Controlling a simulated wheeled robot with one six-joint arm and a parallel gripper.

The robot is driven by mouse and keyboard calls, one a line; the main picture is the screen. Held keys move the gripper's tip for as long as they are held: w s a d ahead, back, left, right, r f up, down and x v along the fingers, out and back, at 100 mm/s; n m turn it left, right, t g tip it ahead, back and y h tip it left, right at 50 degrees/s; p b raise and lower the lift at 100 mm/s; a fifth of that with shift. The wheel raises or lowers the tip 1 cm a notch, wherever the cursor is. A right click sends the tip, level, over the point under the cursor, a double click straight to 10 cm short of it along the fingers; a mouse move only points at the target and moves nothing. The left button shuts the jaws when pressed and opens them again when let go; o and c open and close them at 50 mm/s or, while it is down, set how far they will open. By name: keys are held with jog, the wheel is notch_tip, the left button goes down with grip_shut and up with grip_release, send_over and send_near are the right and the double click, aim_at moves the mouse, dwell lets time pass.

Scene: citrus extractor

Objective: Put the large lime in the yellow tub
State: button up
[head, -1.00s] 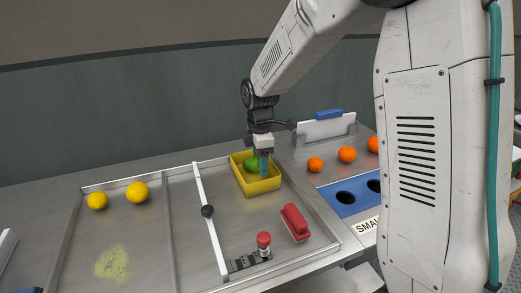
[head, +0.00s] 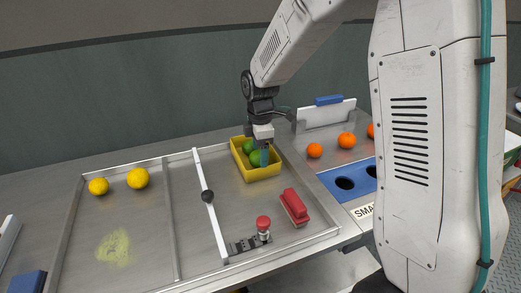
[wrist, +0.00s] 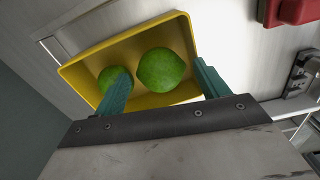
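The yellow tub (head: 262,177) stands on the metal counter below my gripper (head: 262,157), and its rim shows in the wrist view (wrist: 85,62). Two green limes lie inside it. The large lime (wrist: 165,68) is toward the tub's middle, and the smaller lime (wrist: 112,76) is at the end nearer the wall, partly hidden by a finger. In the head view the large lime (head: 256,158) is partly behind my teal fingers. My gripper (wrist: 160,74) is open, with its fingers on either side of the large lime and gaps showing between.
A red brush (head: 294,207) and a red-knobbed device (head: 263,226) are in front of the tub. A white divider bar (head: 208,200) is to its left. Two yellow fruits (head: 138,178) are farther left. Oranges (head: 346,140) and a blue plate with holes (head: 350,182) are right.

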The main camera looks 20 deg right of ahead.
jog(key=shift+o, duration=0.3)
jog(key=shift+s+f, duration=0.3)
jog(key=shift+f, duration=0.15)
notch_tip(320, 180, up, 8)
jog(key=shift+w+r, duration=0.15)
